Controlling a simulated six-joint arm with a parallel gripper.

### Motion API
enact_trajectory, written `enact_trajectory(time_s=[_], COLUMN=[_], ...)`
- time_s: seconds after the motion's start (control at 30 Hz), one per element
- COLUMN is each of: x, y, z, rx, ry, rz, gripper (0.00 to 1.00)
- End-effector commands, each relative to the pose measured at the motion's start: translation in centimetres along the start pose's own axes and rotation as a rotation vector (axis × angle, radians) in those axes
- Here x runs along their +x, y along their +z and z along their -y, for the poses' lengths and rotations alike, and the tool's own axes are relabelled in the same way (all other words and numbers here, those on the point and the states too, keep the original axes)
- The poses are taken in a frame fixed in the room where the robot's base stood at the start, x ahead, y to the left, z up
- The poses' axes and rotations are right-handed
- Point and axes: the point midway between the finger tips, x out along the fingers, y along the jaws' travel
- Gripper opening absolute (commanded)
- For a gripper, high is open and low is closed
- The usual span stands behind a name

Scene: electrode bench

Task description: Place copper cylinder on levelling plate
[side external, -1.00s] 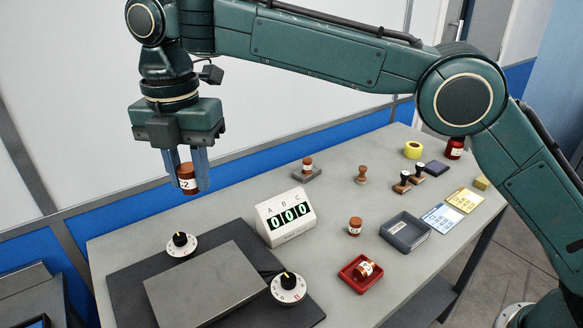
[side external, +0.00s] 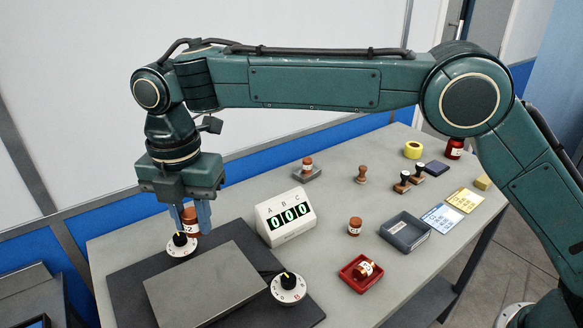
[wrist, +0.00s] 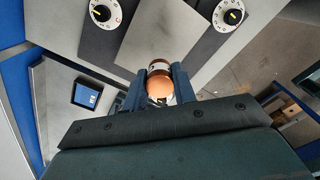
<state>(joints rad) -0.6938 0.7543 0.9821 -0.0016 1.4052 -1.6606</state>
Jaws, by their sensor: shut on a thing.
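A copper cylinder (side external: 190,222) with a white label is held upright between the blue fingers of my gripper (side external: 190,218). In the wrist view the copper cylinder's round end (wrist: 160,88) shows between the fingers of my gripper (wrist: 161,82). The levelling plate (side external: 205,284) is a grey metal slab on a dark base, bare on top. My gripper is above the back left of the dark base, beyond the plate's far edge, near the back dial. The cylinder is in the air in front of or above that dial; the exact gap is hard to tell.
One dial (side external: 181,245) is at the back left and another (side external: 288,288) at the plate's right. A counter display (side external: 286,217) reads 000. A grey tray (side external: 405,247) and stamps are farther right.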

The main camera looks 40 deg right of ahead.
Motion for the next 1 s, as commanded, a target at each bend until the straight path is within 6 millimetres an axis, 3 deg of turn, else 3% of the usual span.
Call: enact_trajectory(time_s=[0.2,0.4,0.8,1.0], x=[4.2,7.2,8.5,10.5], y=[0.0,0.0,0.0,0.0], z=[0.1,0.0,0.0,0.0], rx=[0.0,0.0,0.0,0.0], ry=[-0.003,0.0,0.0,-0.002], rz=[0.0,0.0,0.0,0.0], gripper=[0.0,0.0,0.0,0.0])
